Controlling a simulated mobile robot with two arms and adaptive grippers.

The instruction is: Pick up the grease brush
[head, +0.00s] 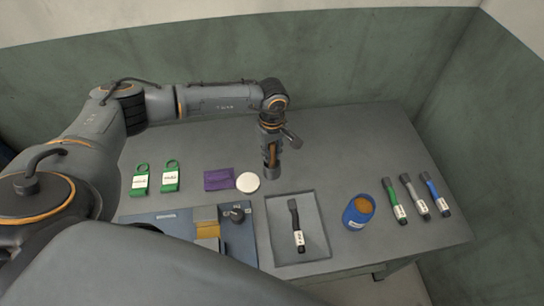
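A black brush-like tool (296,226) with a white label lies in a shallow grey tray (319,250) at the front middle of the table; its label is too small to read. Three similar tools lie at the right: one green (394,200), one grey (414,195) and one blue (435,194). I cannot tell from the labels which is the grease brush. My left gripper (272,173) points down above the table, behind the tray and apart from all of these tools. Nothing shows in it, and its finger opening is unclear. My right gripper is out of view.
A blue tub (358,212) with orange-brown contents stands right of the tray. A white disc (248,182), a purple packet (219,179) and two green tags (141,180) (171,176) lie at the left. A blue-grey fixture (171,222) is in front of them. The table's back right is clear.

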